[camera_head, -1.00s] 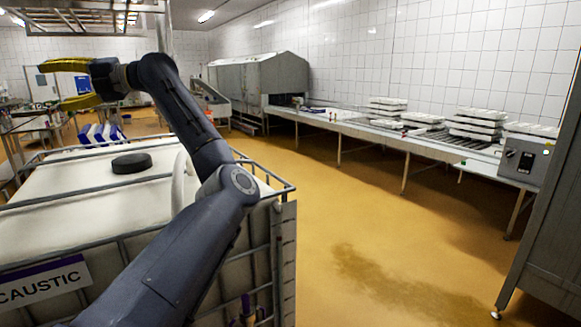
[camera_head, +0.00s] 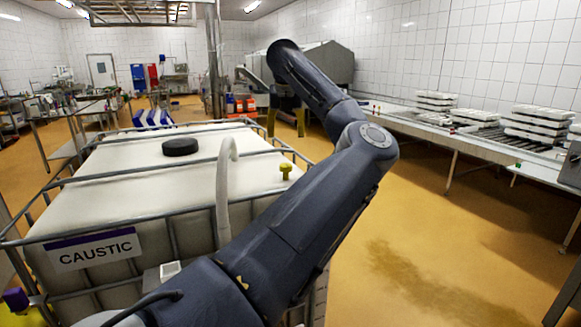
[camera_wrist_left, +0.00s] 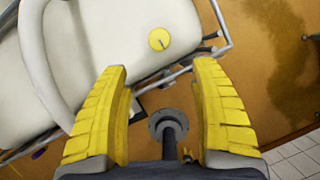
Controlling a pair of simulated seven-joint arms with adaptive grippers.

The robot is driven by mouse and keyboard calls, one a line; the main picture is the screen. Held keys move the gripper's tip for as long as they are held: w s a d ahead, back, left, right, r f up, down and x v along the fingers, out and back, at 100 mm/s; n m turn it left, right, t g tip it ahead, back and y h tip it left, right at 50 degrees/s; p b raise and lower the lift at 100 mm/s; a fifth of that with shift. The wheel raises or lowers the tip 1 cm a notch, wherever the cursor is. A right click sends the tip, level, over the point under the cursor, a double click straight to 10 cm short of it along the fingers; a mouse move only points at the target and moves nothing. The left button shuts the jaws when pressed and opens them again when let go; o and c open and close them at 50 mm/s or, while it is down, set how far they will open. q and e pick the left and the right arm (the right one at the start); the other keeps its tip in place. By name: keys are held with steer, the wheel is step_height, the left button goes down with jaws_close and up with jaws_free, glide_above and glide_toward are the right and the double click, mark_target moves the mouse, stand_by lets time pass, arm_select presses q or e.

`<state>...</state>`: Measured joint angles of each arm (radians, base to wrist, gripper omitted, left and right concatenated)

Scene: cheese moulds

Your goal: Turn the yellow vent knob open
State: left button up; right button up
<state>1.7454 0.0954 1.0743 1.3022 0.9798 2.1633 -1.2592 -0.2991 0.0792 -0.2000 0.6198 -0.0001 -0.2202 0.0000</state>
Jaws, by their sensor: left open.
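The yellow vent knob (camera_head: 285,168) stands on the right part of the white caustic tank's top (camera_head: 130,180). In the left wrist view the knob (camera_wrist_left: 159,39) is a round yellow disc with a thin pale mark on it. My left gripper (camera_head: 286,122) points down beyond the knob in the head view, partly hidden by my own arm. In the left wrist view its yellow fingers (camera_wrist_left: 161,68) are wide apart and empty. The knob shows past the fingertips, roughly in line with the gap, and is not touched. My right gripper is not in view.
Metal cage bars (camera_head: 135,218) run around the tank. A conveyor with stacked white moulds (camera_head: 541,122) stands at the right wall. The floor between is clear.

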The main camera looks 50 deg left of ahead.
mark_target(286, 165)
arm_select(q)
steer(key=x, duration=1.5)
steer(key=shift+a+f, duration=0.15)
steer(key=shift+f, duration=0.15)
steer(key=shift+c, duration=0.3)
steer(key=c, duration=1.2)
